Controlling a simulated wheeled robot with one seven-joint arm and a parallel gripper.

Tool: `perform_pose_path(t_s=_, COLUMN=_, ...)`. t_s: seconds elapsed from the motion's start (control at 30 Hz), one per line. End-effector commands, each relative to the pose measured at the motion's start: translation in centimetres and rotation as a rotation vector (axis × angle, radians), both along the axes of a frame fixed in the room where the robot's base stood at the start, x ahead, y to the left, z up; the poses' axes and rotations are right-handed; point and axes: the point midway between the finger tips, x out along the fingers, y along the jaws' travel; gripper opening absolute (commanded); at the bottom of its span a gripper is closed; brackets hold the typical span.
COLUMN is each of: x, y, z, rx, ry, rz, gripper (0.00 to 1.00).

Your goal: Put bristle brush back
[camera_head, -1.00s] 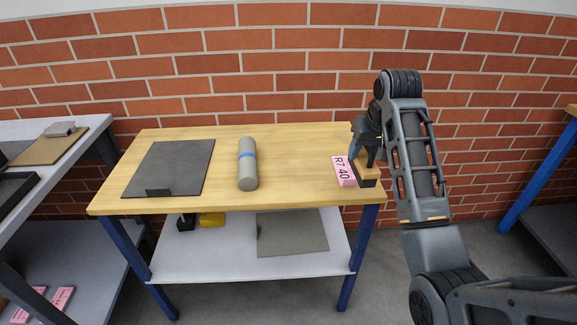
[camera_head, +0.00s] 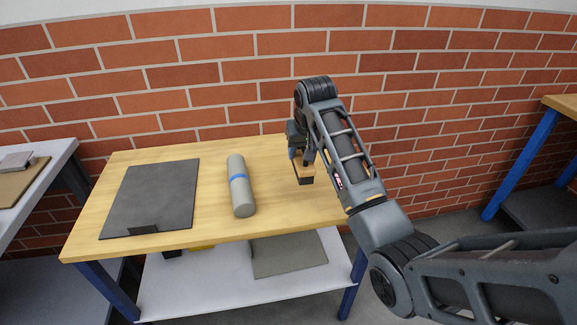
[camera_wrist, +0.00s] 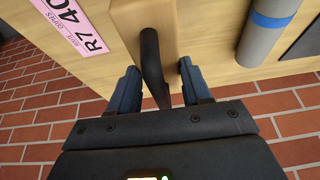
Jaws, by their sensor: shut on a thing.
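The bristle brush, a tan wooden block (camera_head: 303,162) with a dark underside, is over the right part of the wooden table. Its dark curved handle (camera_wrist: 151,60) stands between my gripper's fingers (camera_wrist: 158,72) in the wrist view, with the wooden block beyond. My gripper (camera_head: 302,150) is shut on this handle. I cannot tell whether the brush touches the tabletop.
A grey cylinder (camera_head: 238,190) with a blue band lies left of the brush. A dark flat mat (camera_head: 155,195) with a small black block (camera_head: 145,230) at its front edge lies farther left. Bare tabletop (camera_head: 275,205) is between brush and cylinder. A brick wall stands behind.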

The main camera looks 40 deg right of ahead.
Motion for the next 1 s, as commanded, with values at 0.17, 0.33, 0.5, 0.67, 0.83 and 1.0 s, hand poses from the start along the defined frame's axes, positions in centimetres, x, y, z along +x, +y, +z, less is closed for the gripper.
perform_pose_path(t_s=0.17, x=2.2, y=1.6, z=-1.5, rx=-0.001, ry=0.001, rz=0.001, gripper=0.10)
perform_pose_path(t_s=0.33, x=2.8, y=2.0, z=-2.3, rx=0.000, ry=0.000, rz=-0.001, gripper=0.10)
perform_pose_path(t_s=0.5, x=2.8, y=2.1, z=-4.6, rx=0.001, ry=0.002, rz=-0.001, gripper=0.10)
perform_pose_path(t_s=0.67, x=2.8, y=2.0, z=-6.0, rx=0.000, ry=0.001, rz=-0.002, gripper=0.10)
perform_pose_path(t_s=0.83, x=2.8, y=2.0, z=-6.1, rx=0.000, ry=-0.001, rz=-0.001, gripper=0.10)
perform_pose_path(t_s=1.0, x=2.8, y=2.0, z=-6.3, rx=0.000, ry=0.000, rz=-0.001, gripper=0.10)
